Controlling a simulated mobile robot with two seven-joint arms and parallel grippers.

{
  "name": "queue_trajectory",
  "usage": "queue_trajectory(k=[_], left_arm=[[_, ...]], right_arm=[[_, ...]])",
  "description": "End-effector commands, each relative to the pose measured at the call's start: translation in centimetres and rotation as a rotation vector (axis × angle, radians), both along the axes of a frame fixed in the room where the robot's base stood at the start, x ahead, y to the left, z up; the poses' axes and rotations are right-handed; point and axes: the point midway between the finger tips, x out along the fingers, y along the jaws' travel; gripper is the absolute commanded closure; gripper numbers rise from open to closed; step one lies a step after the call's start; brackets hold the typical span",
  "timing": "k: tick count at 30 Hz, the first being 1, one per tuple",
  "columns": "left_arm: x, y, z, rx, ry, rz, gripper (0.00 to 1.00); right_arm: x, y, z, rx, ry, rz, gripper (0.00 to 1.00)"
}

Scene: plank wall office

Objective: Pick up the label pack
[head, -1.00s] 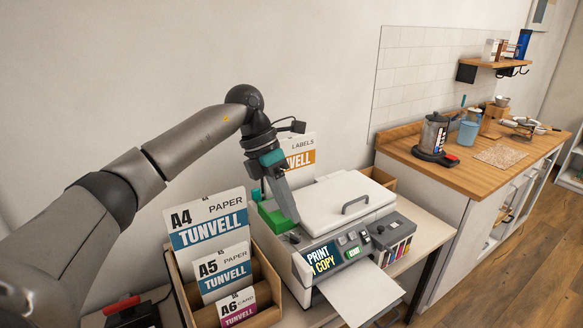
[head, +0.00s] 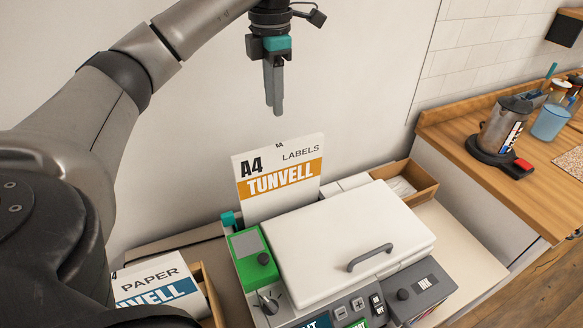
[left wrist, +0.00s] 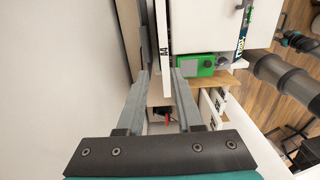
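The label pack (head: 280,181) is a flat white A4 pack with an orange TUNVELL band. It stands upright behind the printer, against the wall side, its lower part hidden by the printer. My left gripper (head: 273,112) hangs fingers-down above the pack's top edge, apart from it. In the left wrist view, the two fingers of my left gripper (left wrist: 160,72) are spread with nothing between them. The pack's thin top edge (left wrist: 166,50) shows ahead, lying between the lines of the fingers. My right gripper is not in view.
The printer (head: 350,235) with a white lid and green panel (head: 252,258) stands in front of the pack. A wooden tray (head: 412,180) is to its right. A paper pack (head: 155,285) stands in a wooden holder at the lower left. The wall is close behind.

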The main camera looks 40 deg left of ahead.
Motion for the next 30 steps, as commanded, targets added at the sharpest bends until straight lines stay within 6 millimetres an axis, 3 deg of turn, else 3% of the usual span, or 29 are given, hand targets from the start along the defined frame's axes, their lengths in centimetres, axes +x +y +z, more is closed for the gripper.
queue_trajectory(k=[10, 15, 23, 30], left_arm=[[-0.1, -0.1, -5.5, -0.001, 0.006, -0.002, 0.65], [-0.1, -0.1, -8.3, -0.001, 0.005, -0.001, 0.65], [0.1, -0.2, -10.3, 0.000, 0.002, -0.001, 0.65], [0.5, -0.8, -13.8, -0.002, 0.005, -0.001, 0.65]], right_arm=[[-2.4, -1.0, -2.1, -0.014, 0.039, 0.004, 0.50], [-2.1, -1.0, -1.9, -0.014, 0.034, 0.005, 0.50], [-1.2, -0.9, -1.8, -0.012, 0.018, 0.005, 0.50], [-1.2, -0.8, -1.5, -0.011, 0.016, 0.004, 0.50]])
